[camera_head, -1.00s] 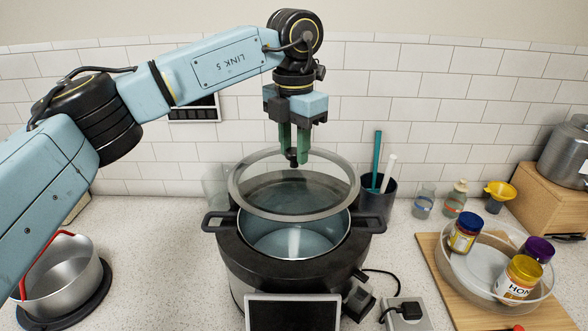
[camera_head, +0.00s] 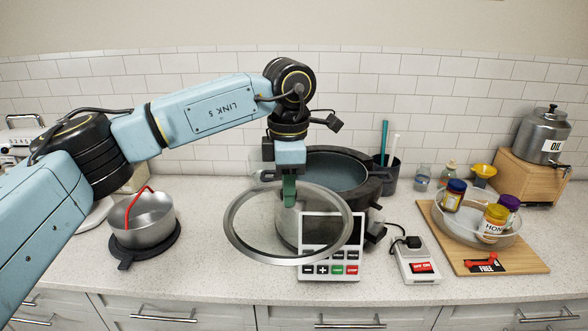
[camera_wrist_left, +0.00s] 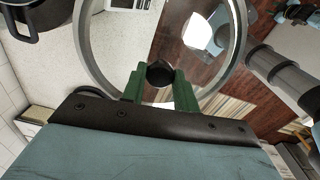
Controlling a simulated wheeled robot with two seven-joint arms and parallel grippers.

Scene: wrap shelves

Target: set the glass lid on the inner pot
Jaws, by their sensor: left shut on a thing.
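The glass lid (camera_head: 262,232), a clear disc with a grey metal rim, hangs in front of the cooker in the head view. My left gripper (camera_head: 289,199) is shut on its dark knob, which shows between the green fingers (camera_wrist_left: 160,80) in the left wrist view. The lid's rim (camera_wrist_left: 88,55) fills the upper part of that view. The inner pot (camera_head: 335,174), with a blue-grey inside, sits in the black cooker (camera_head: 338,152) behind the lid. It is uncovered, and its near left side is partly hidden by my gripper. My right gripper is out of view.
The cooker's control panel (camera_head: 332,270) stands behind and below the lid's right side. A steel pot (camera_head: 150,222) with a red handle stands left. A power strip (camera_head: 415,262) and a board (camera_head: 475,255) with a glass bowl of jars lie right.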

